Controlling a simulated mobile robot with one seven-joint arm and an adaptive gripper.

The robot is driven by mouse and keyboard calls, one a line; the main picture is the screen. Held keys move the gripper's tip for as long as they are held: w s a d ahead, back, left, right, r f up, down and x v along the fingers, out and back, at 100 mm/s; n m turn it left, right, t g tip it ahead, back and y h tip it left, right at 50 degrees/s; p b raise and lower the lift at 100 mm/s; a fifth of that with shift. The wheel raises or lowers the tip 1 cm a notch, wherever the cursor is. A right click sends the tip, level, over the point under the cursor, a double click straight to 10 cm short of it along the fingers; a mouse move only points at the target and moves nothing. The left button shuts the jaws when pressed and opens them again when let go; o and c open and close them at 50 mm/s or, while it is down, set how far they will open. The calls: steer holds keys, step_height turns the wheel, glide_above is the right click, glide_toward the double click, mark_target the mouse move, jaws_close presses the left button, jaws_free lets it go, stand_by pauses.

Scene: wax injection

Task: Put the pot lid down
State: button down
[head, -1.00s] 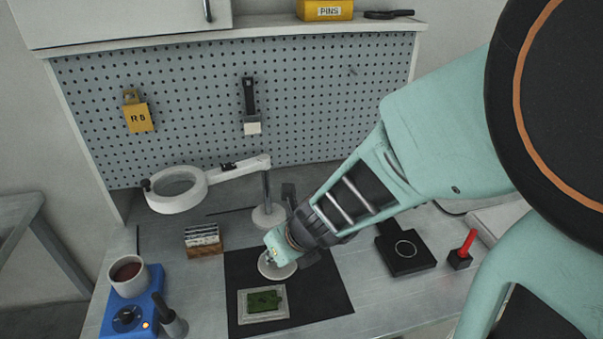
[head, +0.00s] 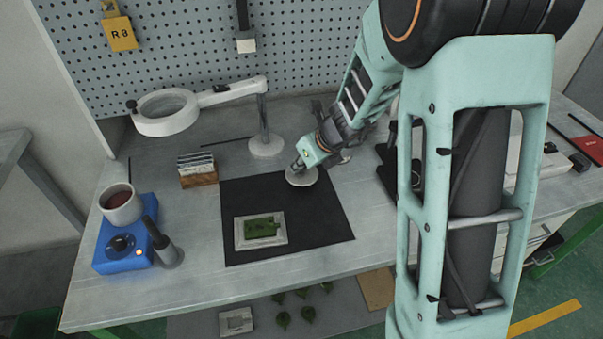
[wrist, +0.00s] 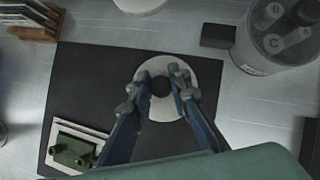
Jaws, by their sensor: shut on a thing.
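The pot lid is a pale round disc (head: 302,178) with a dark knob, also in the wrist view (wrist: 152,68). My gripper (head: 299,166) is shut on its knob, with a finger on either side (wrist: 158,85). The lid looks level, over the back part of the black mat (head: 240,198). I cannot tell whether it touches the mat. The wax pot (head: 121,213) stands open on a blue heater (head: 108,258) at the left, with dark red wax inside.
A pale mould with a green piece (head: 260,230) lies on the mat, front left of the lid. A magnifier lamp (head: 165,112) stands behind. A card rack (head: 198,172) is left of the mat. A clear jar (wrist: 270,45) is beyond it. The mat's front right is bare.

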mark_target(303, 172)
steer(key=shift+f+b, duration=0.7)
steer(key=shift+f, duration=0.8)
steer(key=shift+f, duration=0.1)
steer(key=shift+f, duration=0.2)
steer(key=c, duration=1.8)
jaws_free()
steer(key=shift+r, duration=0.1)
steer(key=shift+r, duration=0.1)
steer(key=shift+s+r, duration=0.1)
steer(key=shift+r, duration=0.25)
steer(key=p+v, duration=0.5)
steer(key=v, duration=0.6)
steer(key=shift+s+d+r, duration=0.15)
steer(key=shift+s, duration=0.05)
